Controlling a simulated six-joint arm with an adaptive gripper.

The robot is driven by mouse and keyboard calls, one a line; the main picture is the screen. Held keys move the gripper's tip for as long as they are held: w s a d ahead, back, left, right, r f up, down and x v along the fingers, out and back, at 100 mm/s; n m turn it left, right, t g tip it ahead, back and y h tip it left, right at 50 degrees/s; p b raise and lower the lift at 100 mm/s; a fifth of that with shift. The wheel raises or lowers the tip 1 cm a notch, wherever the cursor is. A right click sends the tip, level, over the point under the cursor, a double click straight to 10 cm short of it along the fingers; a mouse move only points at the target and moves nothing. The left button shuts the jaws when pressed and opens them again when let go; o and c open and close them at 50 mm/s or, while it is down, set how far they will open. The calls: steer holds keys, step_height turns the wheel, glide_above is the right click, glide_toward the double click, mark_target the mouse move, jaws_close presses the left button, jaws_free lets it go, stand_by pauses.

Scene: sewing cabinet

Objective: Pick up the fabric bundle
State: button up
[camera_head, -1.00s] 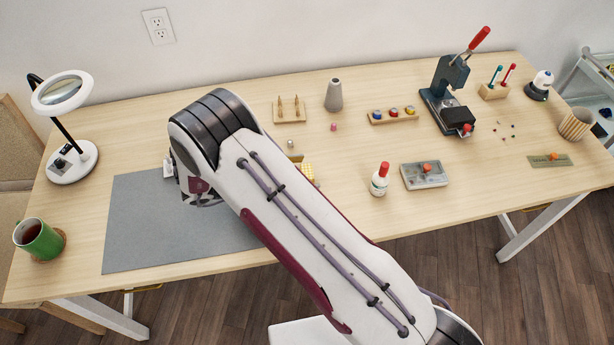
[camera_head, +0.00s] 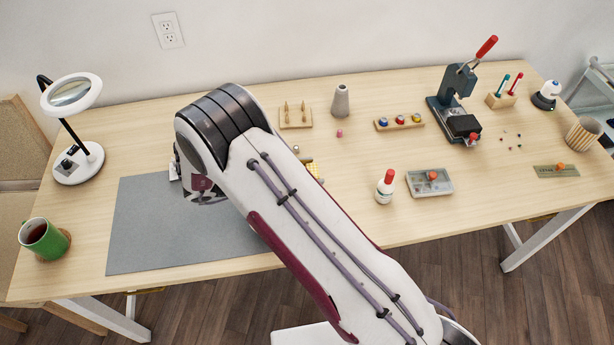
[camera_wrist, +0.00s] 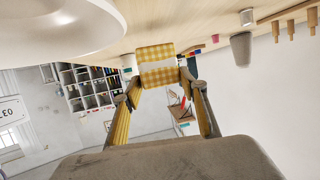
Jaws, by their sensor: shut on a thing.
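The fabric bundle (camera_wrist: 157,66) is yellow-and-white checked with a pale band. In the wrist view it sits between the fingertips of my gripper (camera_wrist: 160,84), which is shut on it. In the head view only a yellow checked corner of the bundle (camera_head: 315,170) shows past the right edge of my arm. My arm hides the rest of it and the fingertips there. I cannot tell whether the bundle touches the table.
Near the arm are a red-capped bottle (camera_head: 385,188), a grey case (camera_head: 429,183), a peg stand (camera_head: 296,116) and a grey cone (camera_head: 340,101). A grey mat (camera_head: 150,235) lies left, with a green mug (camera_head: 42,238) and lamp (camera_head: 78,165) beyond.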

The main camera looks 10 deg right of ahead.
steer(key=shift+r, duration=3.7)
steer(key=shift+a, duration=0.1)
